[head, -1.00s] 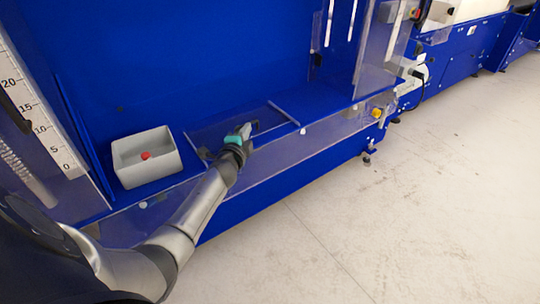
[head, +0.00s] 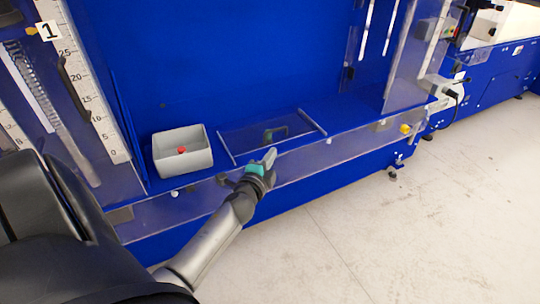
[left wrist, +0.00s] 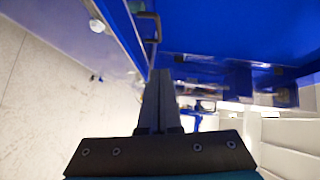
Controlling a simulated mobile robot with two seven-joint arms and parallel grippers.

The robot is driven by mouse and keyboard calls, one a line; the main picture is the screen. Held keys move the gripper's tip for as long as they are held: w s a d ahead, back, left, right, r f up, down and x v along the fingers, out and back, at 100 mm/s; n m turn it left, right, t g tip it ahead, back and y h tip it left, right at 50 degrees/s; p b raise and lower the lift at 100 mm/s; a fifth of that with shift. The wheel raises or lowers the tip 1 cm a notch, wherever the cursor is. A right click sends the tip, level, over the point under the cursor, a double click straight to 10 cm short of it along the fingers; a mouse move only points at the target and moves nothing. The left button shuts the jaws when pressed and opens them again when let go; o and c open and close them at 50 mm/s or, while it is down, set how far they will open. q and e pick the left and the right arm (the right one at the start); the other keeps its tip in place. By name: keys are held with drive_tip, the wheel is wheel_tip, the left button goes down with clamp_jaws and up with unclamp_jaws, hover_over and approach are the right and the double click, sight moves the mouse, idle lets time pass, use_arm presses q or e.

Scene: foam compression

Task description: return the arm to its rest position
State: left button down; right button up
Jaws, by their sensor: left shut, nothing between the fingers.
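My left arm (head: 215,240) reaches in from the lower left of the head view. Its gripper (head: 271,156) is shut and empty, in front of the blue machine's clear front lip. Just behind it is a flat panel (head: 240,147) with a dark green handle (head: 275,133), and the gripper is apart from the handle. In the left wrist view the closed fingers (left wrist: 158,80) point up the picture, with the handle (left wrist: 150,22) beyond their tips. My right gripper is not in view.
A grey bin (head: 183,158) with a red item (head: 182,150) stands left of the panel. A ruler scale (head: 92,90) is at the left. A yellow knob (head: 405,129) is on the machine's right front. Open pale floor (head: 400,230) lies at the right.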

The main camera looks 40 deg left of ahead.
use_arm(q)
drive_tip(key=s+d+f+n+g+h, duration=0.1)
drive_tip(key=s+d+f+g, duration=0.15)
drive_tip(key=s+f, duration=0.4)
drive_tip(key=s+d+f+n+g+h, duration=0.1)
drive_tip(key=s+d+f+n+g, duration=0.2)
drive_tip(key=f, duration=0.7)
drive_tip(key=s+d+f+g+h, duration=0.1)
drive_tip(key=s+d+f, duration=0.35)
drive_tip(key=f, duration=0.45)
drive_tip(key=s+d+f+n+g+h, duration=0.1)
drive_tip(key=s+d+f+n+g, duration=0.1)
drive_tip(key=s, duration=0.7)
drive_tip(key=s+d+f+n+g+h, duration=0.1)
drive_tip(key=s+d+f+g, duration=0.2)
drive_tip(key=s, duration=0.7)
drive_tip(key=s+d+f+n+g, duration=0.2)
drive_tip(key=s+d+f, duration=0.3)
drive_tip(key=s+f, duration=0.4)
drive_tip(key=shift+s+d+f+n+g+h, duration=0.15)
drive_tip(key=shift+s+d+n+g+h, duration=0.15)
drive_tip(key=shift+s+g+h, duration=0.25)
